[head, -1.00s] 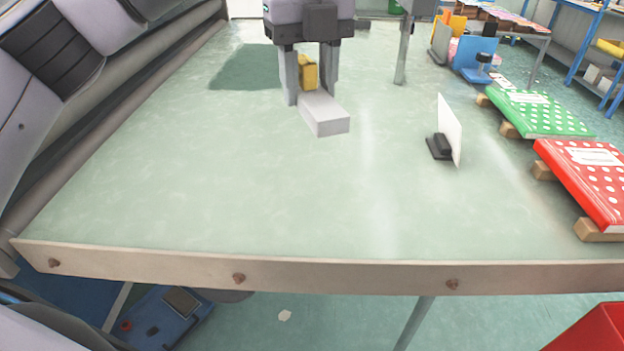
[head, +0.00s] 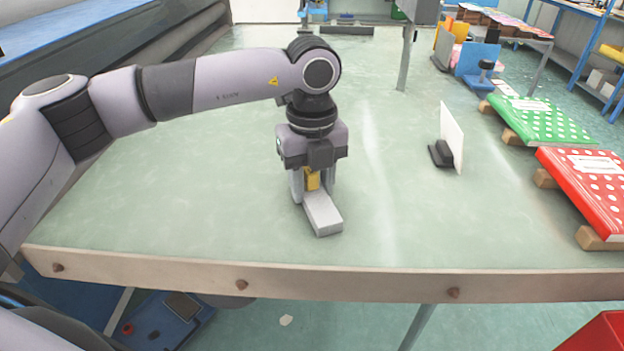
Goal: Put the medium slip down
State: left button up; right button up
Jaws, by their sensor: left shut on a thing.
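A long pale grey-white block (head: 323,215) with a yellow piece (head: 312,180) at its far end is in the middle of the head view, low over the pale green table (head: 210,205). It is the held thing, and I take it for the medium slip, though no label shows. My left gripper (head: 312,189) points down and is shut on the yellow piece, one finger on each side. The block's near end points toward the table's front edge. I cannot tell whether its underside touches the table. My right gripper is not in view.
A white card (head: 452,137) stands upright in a black holder (head: 440,154) to the right. Green (head: 540,120) and red (head: 590,185) dotted books rest on wooden blocks along the right edge. The table around the block is clear, down to the wooden front edge (head: 350,283).

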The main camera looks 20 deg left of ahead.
pick_arm(q)
jog(key=shift+f, duration=0.1)
jog(key=o, duration=1.2)
notch_tip(320, 180, up, 12)
jog(key=shift+r+b, duration=0.2)
jog(key=shift+b, duration=0.3)
jog(key=shift+s, duration=0.1)
